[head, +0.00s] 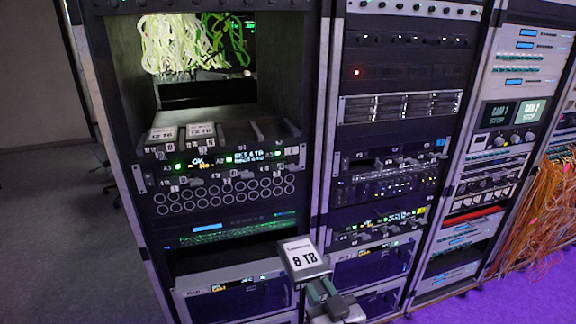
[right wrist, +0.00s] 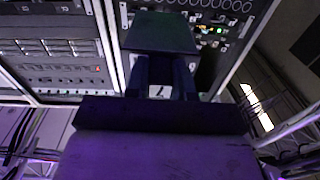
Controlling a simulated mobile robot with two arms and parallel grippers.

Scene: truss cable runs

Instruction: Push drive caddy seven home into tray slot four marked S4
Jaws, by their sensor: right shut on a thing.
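The drive caddy (head: 303,255) is a grey block with a white label reading 8 TB. My right gripper (head: 325,293) is shut on its near end and holds it in the air in front of the left rack, at lower centre. In the right wrist view the caddy (right wrist: 160,33) stretches away from the fingers (right wrist: 165,75), with a small label like a 7 between them. A tray (head: 225,157) with green lights and small slot labels lies in the left rack, up and left of the caddy. I cannot make out S4. My left gripper is not in view.
Two caddies with white labels (head: 162,133) (head: 201,130) lie in the tray's left part. A panel of round ports (head: 225,195) sits below it. Pale cables (head: 185,45) hang above. More racks (head: 400,107) stand to the right, with orange cables (head: 545,220) at the far right.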

